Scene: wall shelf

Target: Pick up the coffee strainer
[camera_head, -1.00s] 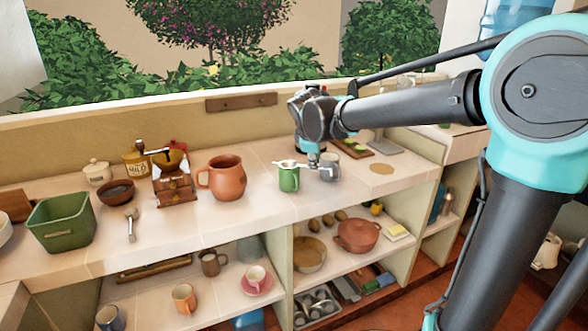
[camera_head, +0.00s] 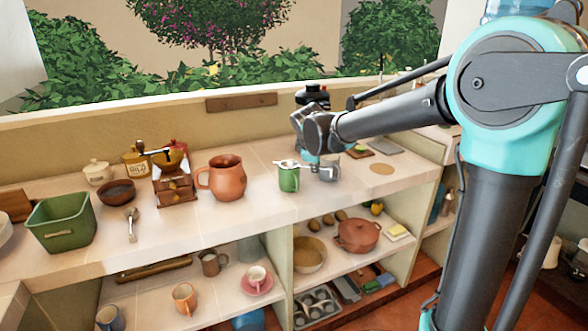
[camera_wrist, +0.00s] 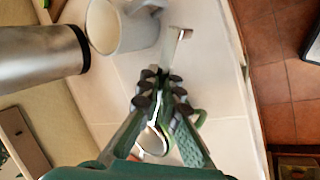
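The coffee strainer (camera_head: 287,163) is pale metal and lies across the top of a small green mug (camera_head: 289,180) on the counter. In the wrist view its bowl (camera_wrist: 153,141) shows between my fingers, and its handle (camera_wrist: 177,42) reaches out past the fingertips to a bent end. My gripper (camera_wrist: 162,84) has its fingertips close together on either side of the handle and looks shut on it. The fingers hide part of the handle and most of the mug. In the head view my gripper (camera_head: 312,157) is above the counter, just right of the mug.
A metal cylinder (camera_wrist: 40,58) is at the left there. A brown jug (camera_head: 226,180) stands left of the mug. The counter front is clear.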

